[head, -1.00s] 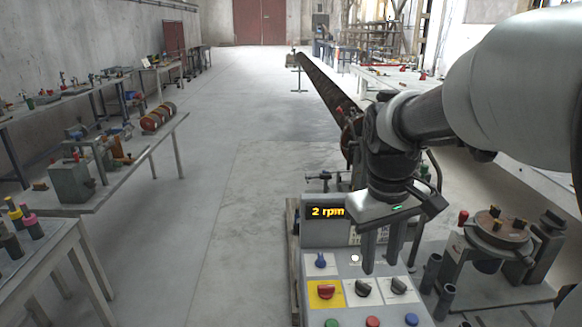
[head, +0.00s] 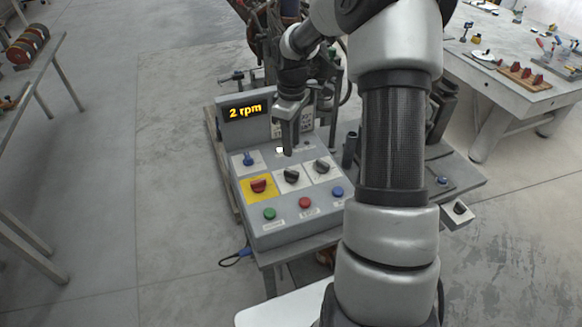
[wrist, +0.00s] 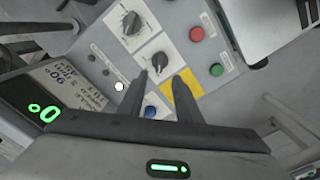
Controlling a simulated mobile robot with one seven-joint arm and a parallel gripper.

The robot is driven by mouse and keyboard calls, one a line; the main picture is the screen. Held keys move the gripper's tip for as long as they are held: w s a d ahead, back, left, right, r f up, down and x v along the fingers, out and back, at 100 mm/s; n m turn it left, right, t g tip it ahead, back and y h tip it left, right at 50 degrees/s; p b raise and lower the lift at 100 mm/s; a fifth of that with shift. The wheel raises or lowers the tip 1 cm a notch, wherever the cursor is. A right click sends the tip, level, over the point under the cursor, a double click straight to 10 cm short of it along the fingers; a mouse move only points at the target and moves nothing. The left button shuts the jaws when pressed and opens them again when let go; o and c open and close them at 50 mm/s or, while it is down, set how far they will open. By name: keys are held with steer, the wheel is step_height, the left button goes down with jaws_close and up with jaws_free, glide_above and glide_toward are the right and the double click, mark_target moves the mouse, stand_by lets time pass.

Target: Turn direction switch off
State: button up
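The grey control box (head: 285,222) carries several knobs, buttons and a display (head: 246,111) reading "2 rpm". Two black knobs on white plates, the middle one (head: 291,176) and the right one (head: 321,166), are the likely candidates for the direction switch; their labels are too small to read. In the wrist view the middle knob (wrist: 159,63) shows just beyond my fingertips, and the right knob (wrist: 131,23) is farther off. My gripper (head: 287,153) hangs above the panel, just behind the middle knob. Its two fingers (wrist: 162,76) are apart, with nothing between them.
A red knob (head: 258,185) sits on a yellow plate, with a blue knob (head: 248,159) above it. Green (head: 269,214), red (head: 305,203) and blue (head: 337,191) buttons line the front. A white lamp (head: 280,150) is lit beside my fingers. Floor left of the box is clear.

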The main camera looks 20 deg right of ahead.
mark_target(292, 171)
step_height(292, 171, down, 11)
steer(key=shift+r, duration=0.1)
stand_by(0.3)
jaws_close()
